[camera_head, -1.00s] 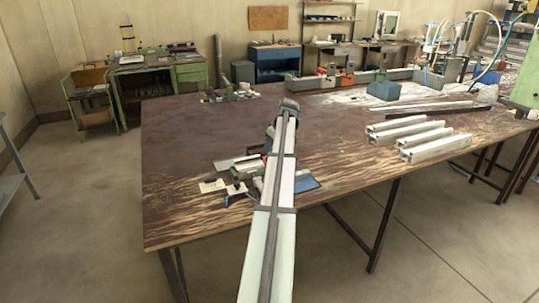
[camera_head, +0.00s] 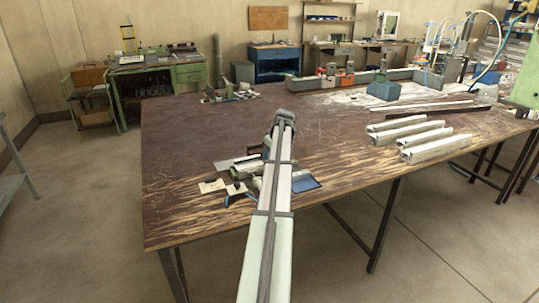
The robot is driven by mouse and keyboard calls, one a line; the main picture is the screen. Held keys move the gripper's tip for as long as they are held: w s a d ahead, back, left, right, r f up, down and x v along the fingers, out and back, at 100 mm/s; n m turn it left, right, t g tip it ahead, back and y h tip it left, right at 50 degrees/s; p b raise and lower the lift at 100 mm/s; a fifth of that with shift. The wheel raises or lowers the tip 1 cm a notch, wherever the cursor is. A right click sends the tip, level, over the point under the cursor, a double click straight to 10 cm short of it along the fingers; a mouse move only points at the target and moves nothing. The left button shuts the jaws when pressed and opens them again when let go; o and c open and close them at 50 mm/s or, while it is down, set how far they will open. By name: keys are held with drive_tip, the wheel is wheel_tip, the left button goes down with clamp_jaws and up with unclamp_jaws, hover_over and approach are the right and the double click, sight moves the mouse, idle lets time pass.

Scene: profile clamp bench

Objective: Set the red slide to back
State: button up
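Red pieces sit on a long grey rail at the back of the brown table. One red piece (camera_head: 321,71) is near the rail's left part, and an orange-red piece (camera_head: 347,78) is to its right. I cannot tell which of them is the red slide. My arm reaches forward over the table, and its dark end with my gripper (camera_head: 284,117) is in front of the rail and well apart from it. The fingers are too small and hidden to tell open from shut.
Small tools and a blue tray (camera_head: 304,183) lie beside and partly behind my arm. A blue block (camera_head: 384,90) stands before the rail. Several pale metal profiles (camera_head: 436,147) lie at the right. The table's left middle is clear.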

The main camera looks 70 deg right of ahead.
clamp_jaws()
drive_tip(key=s+d, duration=0.8)
drive_tip(key=shift+s+d, duration=0.3)
drive_tip(key=shift+d, duration=0.05)
drive_tip(key=shift+o, duration=0.9)
unclamp_jaws()
drive_tip(key=shift+s, duration=0.1)
drive_tip(key=shift+o, duration=1.2)
drive_tip(key=v, duration=1.3)
drive_tip(key=shift+r, duration=0.35)
